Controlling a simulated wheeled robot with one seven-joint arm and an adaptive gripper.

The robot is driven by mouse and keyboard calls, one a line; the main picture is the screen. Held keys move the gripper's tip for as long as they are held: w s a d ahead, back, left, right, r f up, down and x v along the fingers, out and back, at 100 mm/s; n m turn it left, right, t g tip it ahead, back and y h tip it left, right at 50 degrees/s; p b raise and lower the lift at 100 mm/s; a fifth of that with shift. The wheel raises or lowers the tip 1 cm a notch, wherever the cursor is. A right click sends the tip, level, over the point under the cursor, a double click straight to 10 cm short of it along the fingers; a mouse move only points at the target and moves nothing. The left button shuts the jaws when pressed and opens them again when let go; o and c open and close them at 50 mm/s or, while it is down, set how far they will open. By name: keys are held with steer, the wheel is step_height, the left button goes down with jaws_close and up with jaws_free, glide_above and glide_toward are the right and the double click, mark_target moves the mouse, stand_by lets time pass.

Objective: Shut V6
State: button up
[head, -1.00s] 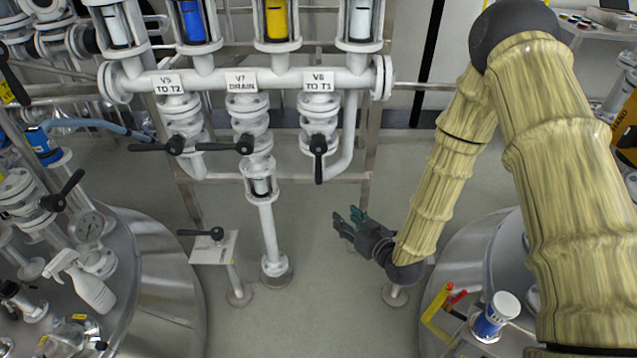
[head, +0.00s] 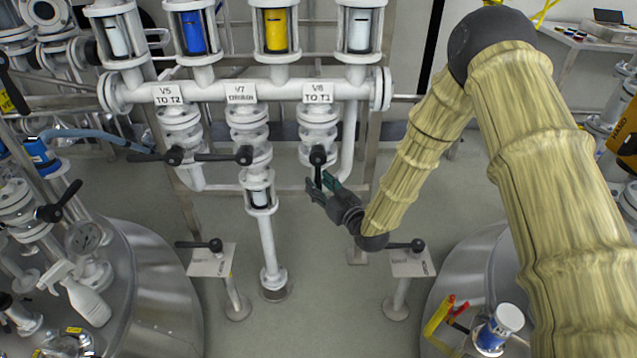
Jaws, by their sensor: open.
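The V6 valve (head: 318,124) hangs under the white manifold, below the label reading "TO T1" (head: 318,93). Its black handle (head: 318,158) points straight down, along the pipe. My gripper (head: 321,184) is open at the lower end of this handle, coming from the lower right. The fingers overlap the handle's lower end in the view; I cannot tell whether they touch it or stand in front of it.
To the left, the V7 handle (head: 243,156) and the V5 handle (head: 174,157) both point left. Stands with black levers rise from the floor at left (head: 212,262) and right (head: 412,263).

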steer(key=shift+w+a, duration=0.3)
steer(key=shift+w, duration=0.2)
jaws_close()
steer(key=shift+w+f, duration=0.1)
